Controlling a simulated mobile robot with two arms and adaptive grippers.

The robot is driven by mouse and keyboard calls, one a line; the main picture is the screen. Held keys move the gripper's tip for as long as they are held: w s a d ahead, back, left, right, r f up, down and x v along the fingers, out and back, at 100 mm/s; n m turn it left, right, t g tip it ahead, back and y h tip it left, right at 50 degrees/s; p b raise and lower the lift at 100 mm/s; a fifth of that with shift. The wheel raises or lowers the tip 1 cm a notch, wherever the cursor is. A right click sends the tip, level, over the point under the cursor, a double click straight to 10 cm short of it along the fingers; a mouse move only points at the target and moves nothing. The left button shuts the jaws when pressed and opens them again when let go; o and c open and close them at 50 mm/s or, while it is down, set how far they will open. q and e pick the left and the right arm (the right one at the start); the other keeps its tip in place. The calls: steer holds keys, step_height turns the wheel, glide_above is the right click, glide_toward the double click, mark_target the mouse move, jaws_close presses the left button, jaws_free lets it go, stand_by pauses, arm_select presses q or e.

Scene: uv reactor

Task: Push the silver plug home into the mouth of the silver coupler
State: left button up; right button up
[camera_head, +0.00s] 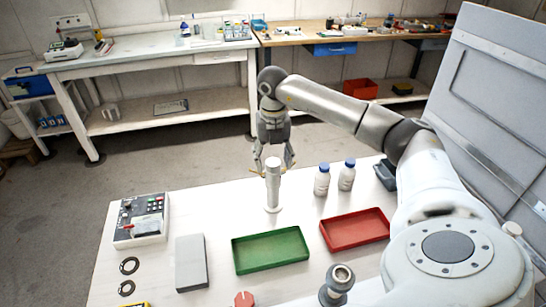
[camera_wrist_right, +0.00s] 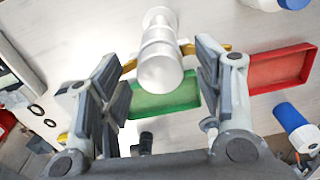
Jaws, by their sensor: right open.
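A pale silver-white stepped column (camera_head: 273,185) stands upright on the white table, with a wider top and a flanged base. It appears to be the silver plug on the silver coupler; I cannot tell the two apart clearly or see how deep the plug sits. The column also shows in the right wrist view (camera_wrist_right: 160,60), its top end nearest. My right gripper (camera_head: 273,168) points down over the column, open, with one finger on each side. In the wrist view the right gripper (camera_wrist_right: 160,65) shows gaps beside the column. My left gripper is not in view.
A green tray (camera_head: 235,256) and a red tray (camera_head: 326,240) lie in front. Two blue-capped bottles (camera_head: 322,180) stand right of the column. A grey block (camera_head: 190,262), control box (camera_head: 140,220) and black rings (camera_head: 130,265) lie left. A grey round-topped fitting (camera_head: 337,285) stands nearest.

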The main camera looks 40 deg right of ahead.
mark_target(273, 162)
step_height(273, 162, up, 12)
steer(key=shift+f, duration=0.15)
stand_by(0.7)
